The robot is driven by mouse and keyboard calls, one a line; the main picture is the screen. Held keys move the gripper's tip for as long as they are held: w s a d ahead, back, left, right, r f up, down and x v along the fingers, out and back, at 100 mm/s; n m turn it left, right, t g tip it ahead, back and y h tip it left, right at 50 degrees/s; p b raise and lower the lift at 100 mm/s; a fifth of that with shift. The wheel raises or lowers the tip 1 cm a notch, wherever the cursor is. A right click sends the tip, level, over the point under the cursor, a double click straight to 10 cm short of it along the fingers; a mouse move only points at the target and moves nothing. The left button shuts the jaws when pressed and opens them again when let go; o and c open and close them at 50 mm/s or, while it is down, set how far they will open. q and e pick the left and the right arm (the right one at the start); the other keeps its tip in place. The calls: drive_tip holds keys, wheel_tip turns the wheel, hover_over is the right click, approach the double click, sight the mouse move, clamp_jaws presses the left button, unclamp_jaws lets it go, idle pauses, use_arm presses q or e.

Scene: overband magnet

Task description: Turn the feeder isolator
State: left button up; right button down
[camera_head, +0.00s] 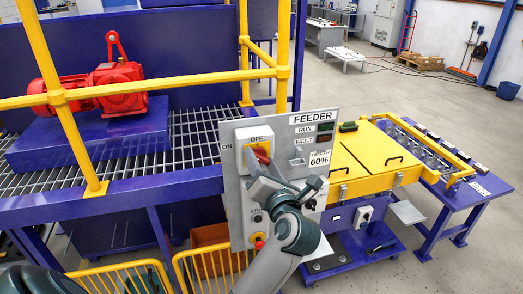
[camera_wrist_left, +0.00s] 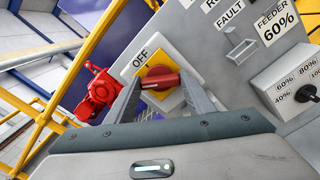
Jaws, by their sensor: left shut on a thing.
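The feeder isolator is a red rotary handle (camera_wrist_left: 160,81) on a yellow plate (camera_wrist_left: 155,70), on the grey FEEDER panel (camera_head: 300,118). In the head view the handle (camera_head: 263,152) is partly hidden by my left gripper (camera_head: 262,163). OFF is printed above it and ON to its left. In the left wrist view my left gripper (camera_wrist_left: 160,84) has a finger on each side of the handle and is shut on it. The handle lies nearly level across that picture. Which mark it points to I cannot tell. My right gripper is not in view.
A 60% selector knob (camera_wrist_left: 306,92) sits right of the isolator on the panel. A red emergency button (camera_head: 259,241) is low on it. Yellow railings (camera_head: 160,85) stand left, and a yellow feeder cover (camera_head: 375,160) is right. Open floor lies at far right.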

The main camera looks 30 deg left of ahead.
use_arm(q)
drive_tip(key=m+p, duration=0.2)
drive_tip(key=p, duration=0.1)
drive_tip(key=m+p, duration=0.3)
drive_tip(key=shift+r+m+p, duration=0.2)
drive_tip(key=shift+m+p, duration=0.1)
drive_tip(key=shift+f+m, duration=0.1)
drive_tip(key=shift+m, duration=0.3)
drive_tip(key=shift+f+m+p, duration=0.1)
drive_tip(key=shift+m+p, duration=0.3)
drive_tip(key=shift+m, duration=1.6)
drive_tip(key=o, duration=1.1)
drive_tip(key=shift+f, duration=0.1)
drive_tip(key=shift+c, duration=0.2)
drive_tip(key=shift+d, duration=0.1)
